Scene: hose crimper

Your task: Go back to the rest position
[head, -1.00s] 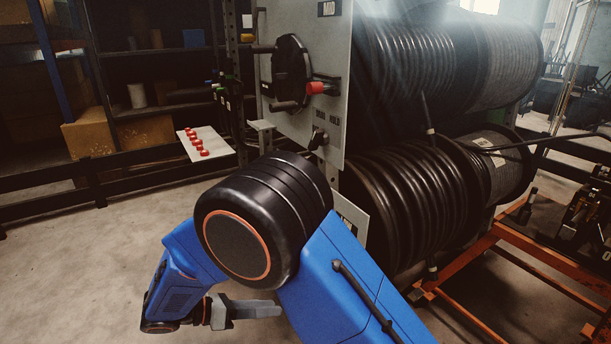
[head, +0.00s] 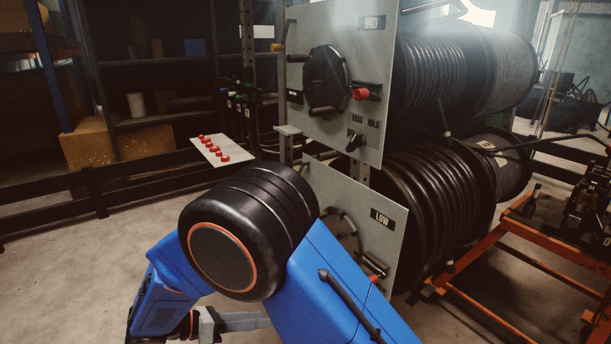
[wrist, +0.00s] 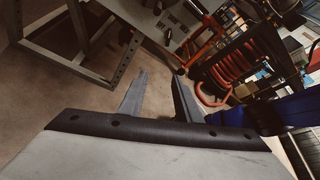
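My gripper (wrist: 160,76) shows in the wrist view with its two fingers apart and nothing between them. In the head view my gripper (head: 240,322) is at the bottom edge, partly cut off and partly behind my blue arm. It is clear of the panels and points right. The upper grey panel marked MID (head: 310,70) carries a black handwheel (head: 327,80), a red-knobbed handle (head: 361,94) and a black selector knob (head: 355,142). The lower panel marked LOW (head: 395,243) is partly hidden behind my arm.
Large black hose reels (head: 440,200) stand behind the panels. An orange frame (head: 515,240) is at the right. A white board with several red knobs (head: 214,150) sits on the dark rail at the left. Floor (head: 60,270) at the left is clear.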

